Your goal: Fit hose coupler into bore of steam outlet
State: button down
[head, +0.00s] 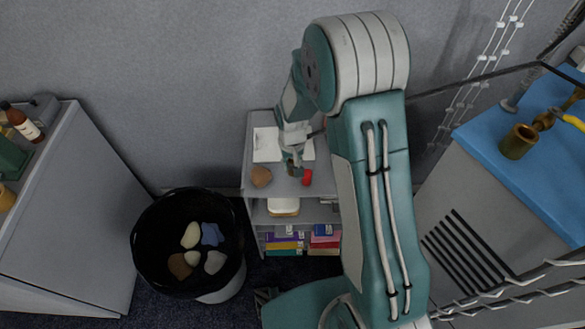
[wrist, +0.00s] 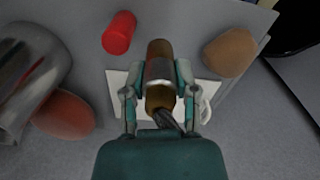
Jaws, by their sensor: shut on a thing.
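The hose coupler (wrist: 160,52) is a brass-brown cylinder with a silver band and a dark braided hose at its near end. My gripper (wrist: 158,84) is shut on it around the band in the wrist view. In the head view my gripper (head: 292,160) hangs over the top of a small grey shelf unit, and the coupler is hard to make out there. Whether the coupler touches the shelf top, I cannot tell. The steam outlet, probably the upright brass cup (head: 518,142) with an open top, stands on the blue bench top at far right, well apart from my gripper.
On the shelf unit (head: 249,150) are a red cylinder (head: 307,178), a brown rounded object (head: 261,176) and white paper (head: 266,146). A metal vessel (wrist: 30,75) shows in the wrist view. A black bin (head: 145,255) stands left. A yellow-handled valve (head: 570,121) and white-clipped cables are at right.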

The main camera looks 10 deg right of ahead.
jog(key=shift+w+d+f, duration=0.25)
jog(key=shift+w+f, duration=0.1)
jog(key=shift+f, duration=0.15)
jog(key=shift+w+f, duration=0.1)
jog(key=shift+f, duration=1.45)
jog(key=shift+c, duration=2)
grip_release()
jog(key=shift+f, duration=0.15)
